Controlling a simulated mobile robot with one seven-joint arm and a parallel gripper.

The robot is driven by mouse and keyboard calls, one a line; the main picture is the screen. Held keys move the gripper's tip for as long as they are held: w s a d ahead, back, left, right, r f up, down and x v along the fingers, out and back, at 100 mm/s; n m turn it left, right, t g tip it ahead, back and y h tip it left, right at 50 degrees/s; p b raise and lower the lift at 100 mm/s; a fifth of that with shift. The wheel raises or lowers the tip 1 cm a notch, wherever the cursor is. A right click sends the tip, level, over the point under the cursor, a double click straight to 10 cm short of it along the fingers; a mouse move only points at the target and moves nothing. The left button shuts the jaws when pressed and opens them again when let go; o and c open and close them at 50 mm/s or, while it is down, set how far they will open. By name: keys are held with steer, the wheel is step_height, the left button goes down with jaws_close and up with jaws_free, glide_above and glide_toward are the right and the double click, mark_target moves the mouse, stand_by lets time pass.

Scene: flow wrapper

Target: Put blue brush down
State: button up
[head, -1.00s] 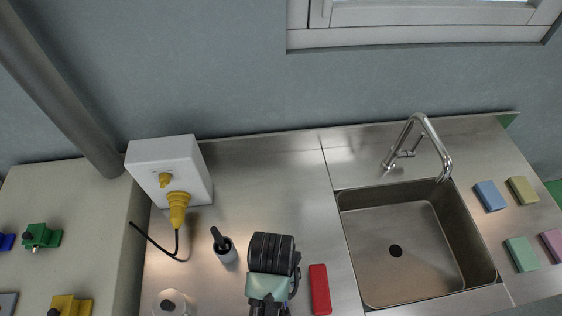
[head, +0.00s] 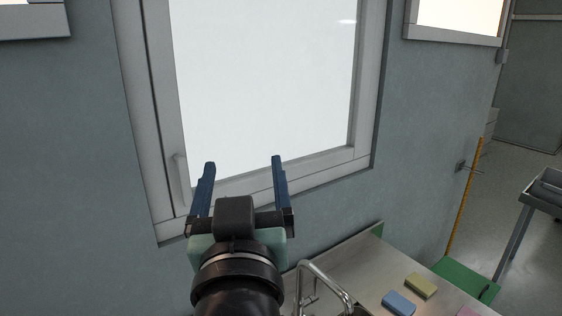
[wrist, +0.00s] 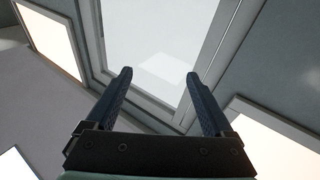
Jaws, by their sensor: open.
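My gripper (head: 241,172) is raised in front of the window in the head view, with its two blue fingers wide apart and nothing between them. In the wrist view my gripper (wrist: 158,90) is also open and empty, pointing up toward the window and ceiling. No blue brush shows in either current view.
A metal counter (head: 368,262) with a tap (head: 325,285) lies at the lower right. A blue sponge (head: 399,303) and a yellow sponge (head: 421,286) lie on it. A window (head: 265,90) fills the wall ahead. A grey cart (head: 545,195) stands far right.

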steer(key=s+d+r+m+t+h, duration=0.1)
steer(key=s+d+r+t, duration=0.1)
steer(key=s+r, duration=0.3)
steer(key=s+d+r+m+t, duration=0.1)
steer(key=s+r+t, duration=0.4)
steer(key=r, duration=0.8)
steer(key=shift+s+d+h, duration=0.4)
steer(key=shift+s+d, duration=0.3)
